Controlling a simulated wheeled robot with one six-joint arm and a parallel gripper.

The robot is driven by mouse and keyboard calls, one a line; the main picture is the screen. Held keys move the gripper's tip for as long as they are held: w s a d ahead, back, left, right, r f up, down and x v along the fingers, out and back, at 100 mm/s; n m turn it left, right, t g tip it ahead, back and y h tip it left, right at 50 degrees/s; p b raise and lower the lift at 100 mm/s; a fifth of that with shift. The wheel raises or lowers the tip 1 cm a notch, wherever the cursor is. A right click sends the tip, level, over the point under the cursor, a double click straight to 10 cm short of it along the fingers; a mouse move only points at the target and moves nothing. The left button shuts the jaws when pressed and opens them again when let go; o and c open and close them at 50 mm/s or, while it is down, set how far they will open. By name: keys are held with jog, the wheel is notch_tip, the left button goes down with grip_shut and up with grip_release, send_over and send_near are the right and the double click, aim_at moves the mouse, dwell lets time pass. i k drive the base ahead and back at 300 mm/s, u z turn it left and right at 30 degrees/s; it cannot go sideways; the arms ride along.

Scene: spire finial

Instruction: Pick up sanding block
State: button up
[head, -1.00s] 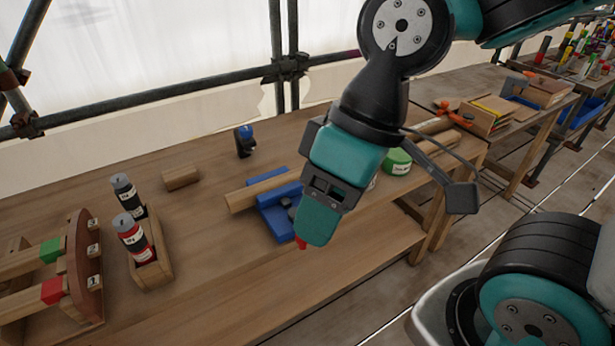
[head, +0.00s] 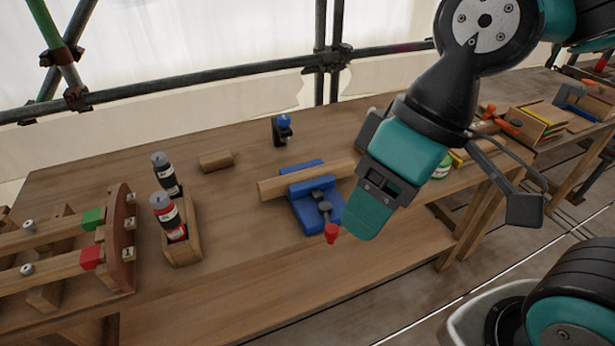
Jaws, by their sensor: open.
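A small brown wooden block (head: 216,160), which looks like the sanding block, lies flat on the workbench (head: 235,270), toward its back left. Nothing touches it. My gripper (head: 364,222) hangs over the right part of the bench, well to the right of the block and nearer the front. It is seen from the side, so the gap between its fingers is hidden, and nothing shows held in it.
A blue vise (head: 316,212) with a red-tipped handle clamps a wooden bar (head: 275,187) left of my gripper. A blue-topped tool (head: 282,130) stands behind. Two bottles (head: 166,203) stand in a wooden holder (head: 188,250); a wooden rack (head: 122,240) is at left. Bench front is clear.

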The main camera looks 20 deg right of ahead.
aim_at(213, 160)
jog(key=u, duration=0.3)
jog(key=i, duration=1.35)
jog(key=u, duration=0.65)
